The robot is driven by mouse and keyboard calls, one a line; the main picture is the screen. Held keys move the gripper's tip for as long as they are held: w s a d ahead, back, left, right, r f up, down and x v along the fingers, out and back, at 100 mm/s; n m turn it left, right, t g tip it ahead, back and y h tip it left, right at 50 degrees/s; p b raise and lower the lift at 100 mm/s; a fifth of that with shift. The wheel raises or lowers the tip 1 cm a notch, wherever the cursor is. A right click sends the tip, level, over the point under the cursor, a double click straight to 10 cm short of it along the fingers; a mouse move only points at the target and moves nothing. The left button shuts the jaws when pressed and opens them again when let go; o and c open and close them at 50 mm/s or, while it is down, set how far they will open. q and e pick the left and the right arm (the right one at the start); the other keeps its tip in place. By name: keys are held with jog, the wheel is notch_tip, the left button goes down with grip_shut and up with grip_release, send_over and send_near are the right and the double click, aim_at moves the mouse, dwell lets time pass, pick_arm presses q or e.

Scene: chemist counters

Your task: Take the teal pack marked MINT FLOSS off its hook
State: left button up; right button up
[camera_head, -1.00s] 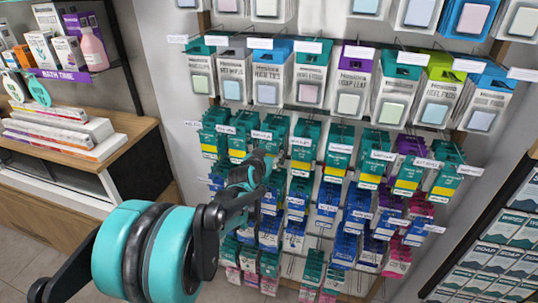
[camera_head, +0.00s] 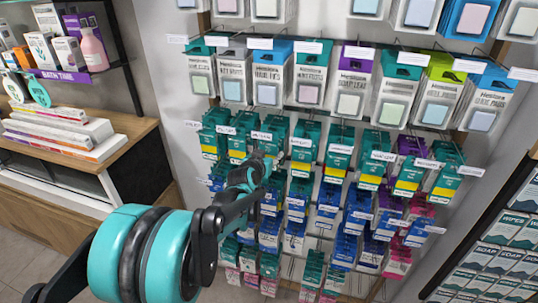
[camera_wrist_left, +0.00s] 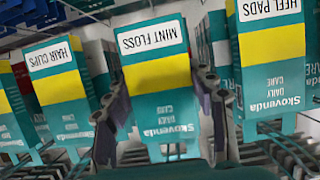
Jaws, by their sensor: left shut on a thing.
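In the left wrist view the teal pack marked MINT FLOSS (camera_wrist_left: 160,94), with a yellow band and Skovenda lettering, is upside down in the middle of the picture. My right gripper is not in view.
Close neighbours are the HAIR CLIPS pack (camera_wrist_left: 62,100) and the HEEL PADS pack (camera_wrist_left: 272,70). Larger boxed packs (camera_head: 267,82) hang above, blue packs (camera_head: 293,238) below. A wooden counter (camera_head: 130,135) stands left; a dark shelf unit (camera_head: 490,255) stands right.

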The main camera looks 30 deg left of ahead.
pick_arm(q)
jog(key=s+d, duration=0.1)
jog(key=s, duration=0.6)
jog(key=shift+s+d+p, duration=0.3)
jog(key=shift+d+p, duration=0.05)
jog(key=shift+d, duration=0.05)
dwell(0.8)
jog(key=shift+s, duration=0.1)
jog(key=s+d+p, duration=0.1)
jog(key=s, duration=0.5)
jog(key=shift+s+d, duration=0.35)
jog(key=shift+w, duration=0.1)
dwell(0.4)
